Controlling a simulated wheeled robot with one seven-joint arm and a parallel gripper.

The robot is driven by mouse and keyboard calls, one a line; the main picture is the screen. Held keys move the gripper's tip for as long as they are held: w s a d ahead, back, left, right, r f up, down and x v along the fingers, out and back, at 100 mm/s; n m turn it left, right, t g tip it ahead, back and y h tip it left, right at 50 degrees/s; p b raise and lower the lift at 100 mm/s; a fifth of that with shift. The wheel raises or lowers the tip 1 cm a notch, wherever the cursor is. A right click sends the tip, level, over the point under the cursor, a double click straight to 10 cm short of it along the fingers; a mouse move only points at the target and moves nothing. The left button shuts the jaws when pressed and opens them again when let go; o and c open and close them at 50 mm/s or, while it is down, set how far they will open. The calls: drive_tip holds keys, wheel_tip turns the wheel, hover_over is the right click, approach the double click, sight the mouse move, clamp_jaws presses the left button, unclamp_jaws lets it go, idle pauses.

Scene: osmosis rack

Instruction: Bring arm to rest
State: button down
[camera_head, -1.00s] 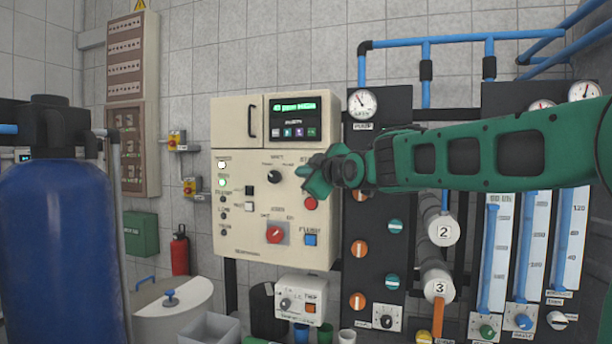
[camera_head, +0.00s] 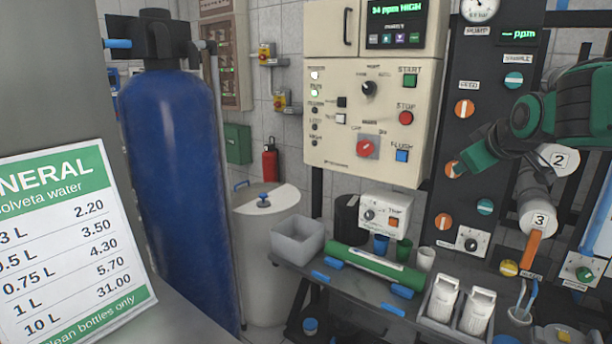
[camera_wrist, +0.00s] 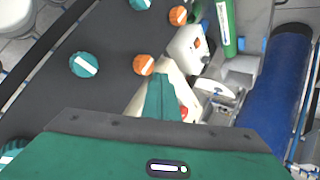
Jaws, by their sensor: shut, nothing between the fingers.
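My arm is green and comes in from the right edge of the head view. My gripper (camera_head: 460,166) is shut and empty, pointing left in front of the dark valve panel (camera_head: 468,105). It is near the lower orange valve knobs and looks clear of them, though depth is hard to judge. In the wrist view my gripper (camera_wrist: 160,92) shows as a closed green wedge, with the cream control box partly hidden behind it.
The cream control box (camera_head: 335,140) hangs left of my gripper. A grey bench (camera_head: 345,285) below holds a green tube (camera_head: 375,266), white bottles (camera_head: 444,298) and a grey bin (camera_head: 297,240). A blue tank (camera_head: 180,190) and price sign (camera_head: 70,235) stand left.

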drive_tip(key=s+d+f+m+g, duration=0.1)
drive_tip(key=s+f+m+g, duration=0.2)
drive_tip(key=s+f, duration=0.4)
drive_tip(key=s+d+f+m+g, duration=0.2)
drive_tip(key=s+f+m+g, duration=0.2)
drive_tip(key=s, duration=1.3)
drive_tip(key=s+d+f+m+g+y, duration=0.1)
drive_tip(key=s+f+m+g, duration=0.3)
drive_tip(key=s+f, duration=0.6)
drive_tip(key=shift+s+d+f+m, duration=0.2)
drive_tip(key=shift+s+f+m, duration=0.15)
drive_tip(key=shift+s, duration=0.85)
drive_tip(key=shift+w+f, duration=0.25)
drive_tip(key=shift+w, duration=0.4)
drive_tip(key=shift+d, duration=0.1)
